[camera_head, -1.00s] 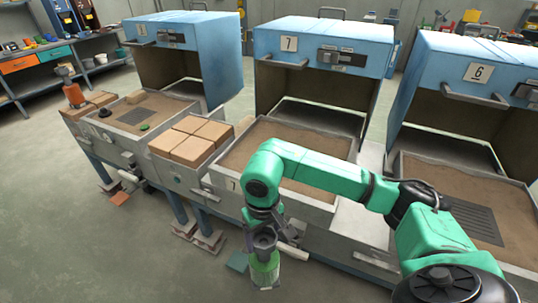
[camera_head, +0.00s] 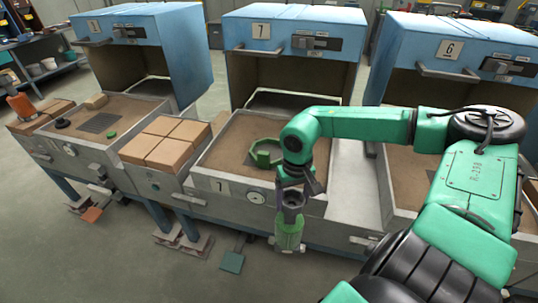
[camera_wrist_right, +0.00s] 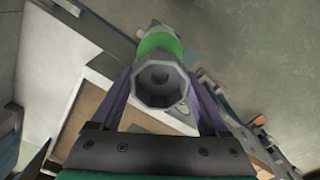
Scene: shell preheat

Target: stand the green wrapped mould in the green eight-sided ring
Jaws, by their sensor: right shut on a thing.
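The green wrapped mould (camera_head: 289,236) hangs upright from my right gripper (camera_head: 292,196), which is shut on it. It is in front of the bed marked 7, apart from the ring. In the right wrist view the mould's grey eight-sided open end (camera_wrist_right: 159,80) sits between the fingers, with its green wrap (camera_wrist_right: 160,42) beyond. The green eight-sided ring (camera_head: 262,157) lies on the sand of bed 7, left of and behind the gripper. Its right side is partly hidden by my arm. My left gripper is not in view.
Bed 7's front wall (camera_head: 232,190) stands between mould and ring. Its blue hood (camera_head: 290,30) rises at the back. Brown blocks (camera_head: 165,138) lie left of the bed. A small green disc (camera_head: 111,136) lies in the far left bed. A pale ledge (camera_head: 355,195) is at right.

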